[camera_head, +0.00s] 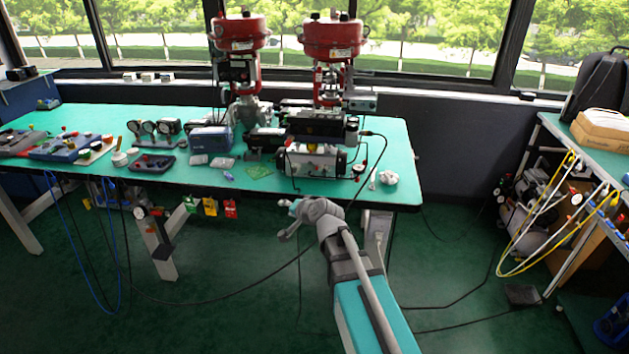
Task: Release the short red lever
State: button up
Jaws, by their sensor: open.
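The short red lever cannot be picked out with certainty at this size. My gripper (289,221) is open and empty, in front of the table's front edge and below the device in the picture. It is apart from the device and touches nothing that I can see.
Two red-topped valve actuators (240,32) (332,38) stand behind the device. Gauges (155,129), a blue box (210,140) and small parts lie to the left. Yellow and red tags (230,208) hang below the table edge. Black cables cross the green floor (220,310).

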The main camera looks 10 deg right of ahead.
jog(key=w+m+t+b, duration=0.2)
jog(key=w+m+t, duration=0.1)
jog(key=w, duration=0.1)
jog(key=m+t+h+b, duration=0.4)
jog(key=m+h+b, duration=0.55)
jog(key=m, duration=0.85)
send_near(316, 169)
jog(key=s+a+h+p, duration=0.1)
jog(key=s+a, duration=0.2)
jog(key=s, duration=0.1)
jog(key=shift+w+d+r+m+g+h, duration=0.15)
jog(key=shift+d+m+g+h, duration=0.2)
jog(key=shift+m+h, duration=0.35)
jog(key=shift+w, duration=0.1)
jog(key=x, duration=1.3)
jog(key=shift+w, duration=0.35)
grip_shut()
